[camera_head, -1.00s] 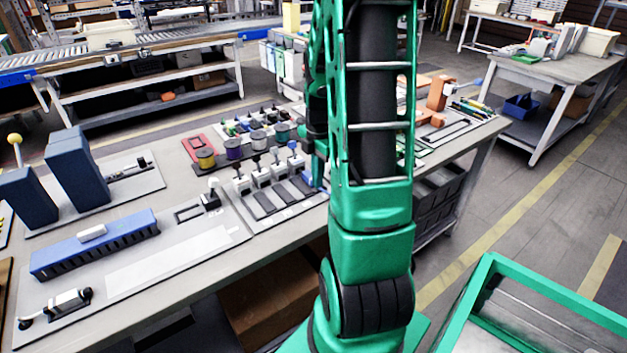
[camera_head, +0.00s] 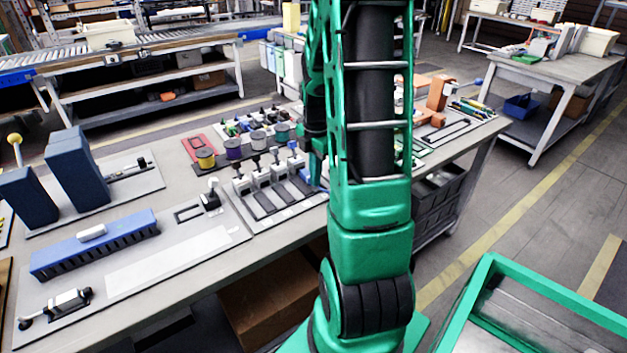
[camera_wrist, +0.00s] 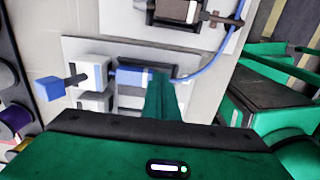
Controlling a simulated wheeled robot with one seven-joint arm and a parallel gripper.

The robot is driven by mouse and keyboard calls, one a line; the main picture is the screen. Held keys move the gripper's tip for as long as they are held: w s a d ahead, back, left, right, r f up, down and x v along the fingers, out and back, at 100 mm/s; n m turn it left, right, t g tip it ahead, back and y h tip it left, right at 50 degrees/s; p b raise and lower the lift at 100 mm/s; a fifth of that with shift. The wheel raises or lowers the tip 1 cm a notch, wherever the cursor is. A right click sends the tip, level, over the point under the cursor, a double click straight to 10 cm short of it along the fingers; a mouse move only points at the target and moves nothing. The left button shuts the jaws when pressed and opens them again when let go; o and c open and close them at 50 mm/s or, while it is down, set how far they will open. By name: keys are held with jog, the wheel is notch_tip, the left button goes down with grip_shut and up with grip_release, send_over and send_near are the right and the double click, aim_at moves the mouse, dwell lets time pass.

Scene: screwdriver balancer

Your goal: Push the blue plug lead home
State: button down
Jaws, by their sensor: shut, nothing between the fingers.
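The blue plug (camera_wrist: 132,77) lies in the wrist view with its left end at a white block (camera_wrist: 90,73) that carries a blue lever (camera_wrist: 60,87). Whether the plug is fully seated cannot be told. Its blue lead (camera_wrist: 214,62) curves away to the upper right. My gripper (camera_wrist: 164,97) is shut and empty, with its green fingers at the right end of the plug; contact is unclear. In the head view my gripper (camera_head: 317,168) is low over the board beside the blue-topped block (camera_head: 294,162), and my arm hides part of the area.
Several similar white blocks with dark levers (camera_head: 262,174) stand in a row to the left. Colored spools (camera_head: 233,148) stand behind them. A dark device on a plate (camera_wrist: 181,10) lies near the top of the wrist view. The bench front edge is close.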

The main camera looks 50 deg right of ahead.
jog(key=shift+s, duration=0.1)
jog(key=shift+s+a, duration=0.15)
jog(key=shift+s, duration=0.3)
notch_tip(320, 180, up, 7)
dwell(0.6)
jog(key=shift+w, duration=0.15)
dwell(0.9)
